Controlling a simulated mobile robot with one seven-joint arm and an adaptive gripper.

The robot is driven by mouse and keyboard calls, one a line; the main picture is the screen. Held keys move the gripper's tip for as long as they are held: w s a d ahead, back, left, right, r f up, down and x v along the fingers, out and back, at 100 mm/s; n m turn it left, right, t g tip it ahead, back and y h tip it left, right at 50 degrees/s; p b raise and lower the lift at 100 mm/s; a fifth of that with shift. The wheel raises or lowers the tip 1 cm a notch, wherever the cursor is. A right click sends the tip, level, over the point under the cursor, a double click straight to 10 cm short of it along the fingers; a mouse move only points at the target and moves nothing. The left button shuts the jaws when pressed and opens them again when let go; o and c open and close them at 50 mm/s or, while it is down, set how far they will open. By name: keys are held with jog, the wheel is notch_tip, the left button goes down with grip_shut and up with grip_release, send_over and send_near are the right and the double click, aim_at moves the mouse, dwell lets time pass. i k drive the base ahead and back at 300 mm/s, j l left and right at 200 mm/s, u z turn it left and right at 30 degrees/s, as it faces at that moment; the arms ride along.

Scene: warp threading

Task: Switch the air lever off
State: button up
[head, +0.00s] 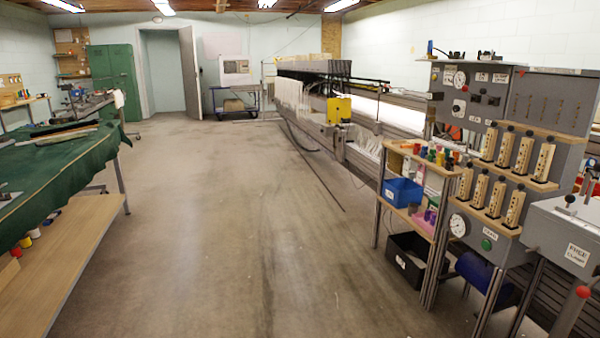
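I cannot make out for certain which part is the air lever. A grey control panel (470,115) stands at the right, with a round gauge (460,78), dark knobs and small labels too small to read. Below it, a lower grey panel (480,240) has another gauge (459,225) and a green button (487,244). A red ball handle (584,292) shows at the right edge, beside a grey box (560,235) with a partly readable label. My gripper is not in view.
Open concrete floor (210,230) runs down the middle. A long table with a green cloth (65,165) stands left. A wooden-topped shelf with a blue bin (403,192) and a black crate (408,258) stands before the panels. A long loom (325,110) lies behind; a thin bar crosses the floor.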

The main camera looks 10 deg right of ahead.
aim_at(465, 88)
jog(key=i+z, duration=0.15)
jog(key=i, duration=1.2)
jog(key=i+u, duration=0.2)
jog(key=i, duration=1.3)
jog(key=i+z, duration=0.1)
jog(key=i, duration=0.65)
jog(key=i+j+z, duration=0.1)
jog(key=i, duration=0.6)
jog(key=i+z, duration=0.35)
jog(key=i, duration=0.35)
jog(key=i+z, duration=0.3)
jog(key=i, duration=0.35)
jog(key=i+z, duration=0.25)
jog(key=i, duration=0.45)
jog(key=i+j+z, duration=0.1)
jog(key=i+z, duration=0.2)
jog(key=i, duration=1.05)
jog(key=u, duration=0.05)
